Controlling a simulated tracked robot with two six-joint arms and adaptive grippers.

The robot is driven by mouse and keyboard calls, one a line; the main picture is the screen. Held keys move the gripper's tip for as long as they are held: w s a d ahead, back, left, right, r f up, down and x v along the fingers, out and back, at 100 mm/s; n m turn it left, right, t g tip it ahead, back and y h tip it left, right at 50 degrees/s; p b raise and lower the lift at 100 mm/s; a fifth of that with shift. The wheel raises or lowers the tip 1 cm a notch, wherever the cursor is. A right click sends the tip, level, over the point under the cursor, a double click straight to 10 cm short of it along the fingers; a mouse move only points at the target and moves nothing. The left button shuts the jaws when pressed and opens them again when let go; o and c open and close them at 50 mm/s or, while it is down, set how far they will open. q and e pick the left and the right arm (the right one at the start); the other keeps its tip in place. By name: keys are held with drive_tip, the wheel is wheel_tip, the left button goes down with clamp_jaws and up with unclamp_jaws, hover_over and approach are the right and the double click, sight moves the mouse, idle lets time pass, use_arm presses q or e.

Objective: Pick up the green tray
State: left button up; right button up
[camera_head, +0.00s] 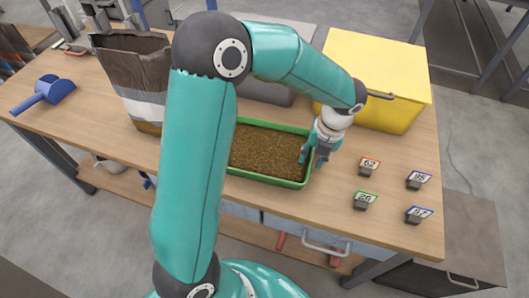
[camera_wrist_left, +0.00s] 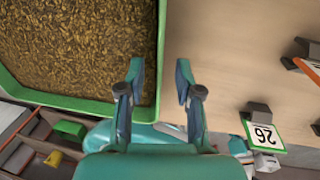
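The green tray (camera_head: 268,179) lies on the wooden table in the head view, filled with brown pellets. Its rim (camera_wrist_left: 160,60) and pellets fill the upper left of the left wrist view. My left gripper (camera_head: 314,154) is at the tray's right end. In the left wrist view its two fingers (camera_wrist_left: 160,82) are apart, with nothing held between them. The tray's right wall runs up the picture between the fingers, one on the pellet side, one on the table side. I cannot tell whether either finger touches the wall. My arm hides part of the tray's left side. My right gripper is not in view.
A yellow bin (camera_head: 385,75) stands behind the gripper. A brown paper sack (camera_head: 135,75) and a blue scoop (camera_head: 42,94) are on the left. Several numbered tags, among them 62 (camera_head: 369,165) and 26 (camera_wrist_left: 263,135), stand right of the tray. Bare table (camera_head: 330,200) lies between.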

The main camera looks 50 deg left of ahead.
use_arm(q)
drive_tip(key=shift+f, duration=0.45)
clamp_jaws()
drive_tip(key=shift+r, duration=0.15)
